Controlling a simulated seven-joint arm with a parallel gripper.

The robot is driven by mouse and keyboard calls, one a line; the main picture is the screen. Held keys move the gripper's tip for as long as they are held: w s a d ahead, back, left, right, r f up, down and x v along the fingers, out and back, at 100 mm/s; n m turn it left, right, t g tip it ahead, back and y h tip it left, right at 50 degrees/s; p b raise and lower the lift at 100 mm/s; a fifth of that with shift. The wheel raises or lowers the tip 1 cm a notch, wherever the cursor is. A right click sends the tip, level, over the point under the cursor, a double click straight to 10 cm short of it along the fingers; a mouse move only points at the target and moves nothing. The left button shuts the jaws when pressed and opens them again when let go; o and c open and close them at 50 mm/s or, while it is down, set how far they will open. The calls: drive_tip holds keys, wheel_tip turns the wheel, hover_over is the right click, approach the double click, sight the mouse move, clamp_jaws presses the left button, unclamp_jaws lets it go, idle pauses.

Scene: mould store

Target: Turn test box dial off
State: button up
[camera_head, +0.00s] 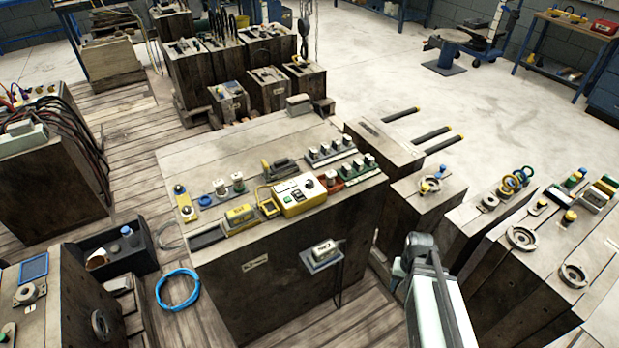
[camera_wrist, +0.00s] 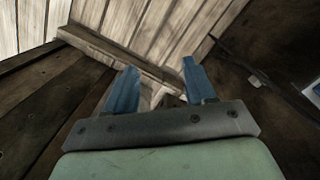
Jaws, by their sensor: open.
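The test box (camera_head: 292,205) is yellow with a pale top panel. It sits near the front edge of the large middle block's top in the head view. A small dark dial (camera_head: 309,184) is on its panel, towards the right; its setting is too small to read. In the wrist view my gripper (camera_wrist: 158,76) is open, with two blue fingers apart and nothing between them. It points down at floor planks and dark block sides. The test box is not in the wrist view. In the head view my arm is at the lower right, beside the block, apart from the test box.
Several small fittings crowd the block top around the box, including a yellow-and-grey unit (camera_head: 240,217) to its left and a row of green-and-white parts (camera_head: 360,165) behind right. A white device (camera_head: 322,250) juts from the block's front. A blue hose coil (camera_head: 178,289) lies on the floor.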

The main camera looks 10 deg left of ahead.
drive_tip(key=w+a+r+m+t, duration=0.1)
drive_tip(key=w+a+r+m, duration=0.1)
drive_tip(key=w+a+r, duration=0.55)
wheel_tip(320, 180, up, 29)
drive_tip(key=m, duration=1)
hover_over(310, 182)
wheel_tip(310, 182, down, 14)
drive_tip(key=shift+a+r, duration=0.1)
drive_tip(key=shift+r, duration=0.05)
drive_tip(key=shift+c, duration=0.4)
clamp_jaws()
